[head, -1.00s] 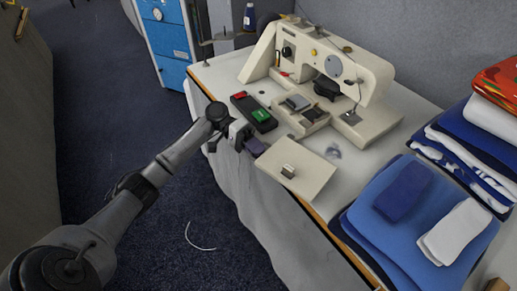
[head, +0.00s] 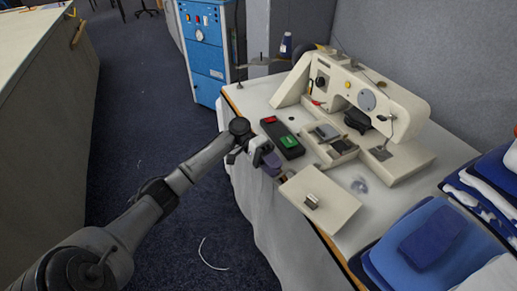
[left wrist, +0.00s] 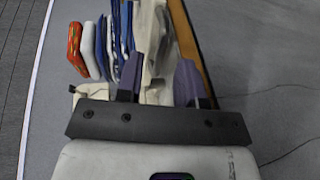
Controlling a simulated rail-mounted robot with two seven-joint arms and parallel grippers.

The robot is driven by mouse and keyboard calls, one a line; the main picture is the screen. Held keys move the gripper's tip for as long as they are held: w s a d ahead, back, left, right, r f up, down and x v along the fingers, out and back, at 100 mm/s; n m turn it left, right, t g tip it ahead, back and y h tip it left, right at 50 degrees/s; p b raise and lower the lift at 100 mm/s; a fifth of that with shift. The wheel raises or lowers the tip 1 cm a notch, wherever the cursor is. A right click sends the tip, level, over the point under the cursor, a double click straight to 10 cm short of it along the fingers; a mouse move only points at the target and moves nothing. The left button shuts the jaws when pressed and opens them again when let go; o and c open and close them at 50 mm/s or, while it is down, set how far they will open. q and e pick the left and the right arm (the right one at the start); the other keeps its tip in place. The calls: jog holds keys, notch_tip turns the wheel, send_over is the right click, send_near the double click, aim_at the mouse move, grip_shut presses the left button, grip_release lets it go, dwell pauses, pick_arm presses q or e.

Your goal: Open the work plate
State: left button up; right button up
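The cream work plate (head: 318,203), a flat plate with a small metal handle (head: 311,200), sits at the table's front edge before the cream sewing machine (head: 365,97). My left gripper (head: 272,165) is beside the table edge, just left of the plate's near left corner, and appears apart from it. In the left wrist view its two purple-grey fingers (left wrist: 159,80) stand apart, with cream surfaces showing between and beyond them. I cannot tell there which surface is the plate. My right gripper is not in view.
A black box with red and green buttons (head: 283,138) lies behind my left gripper. Folded blue cloths (head: 425,245) are stacked at the right. A blue cabinet (head: 205,55) stands behind.

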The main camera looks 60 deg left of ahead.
pick_arm(q)
jog(key=w+v, duration=0.1)
jog(key=v, duration=0.9)
jog(key=shift+s, duration=0.5)
jog(key=shift+p, duration=0.3)
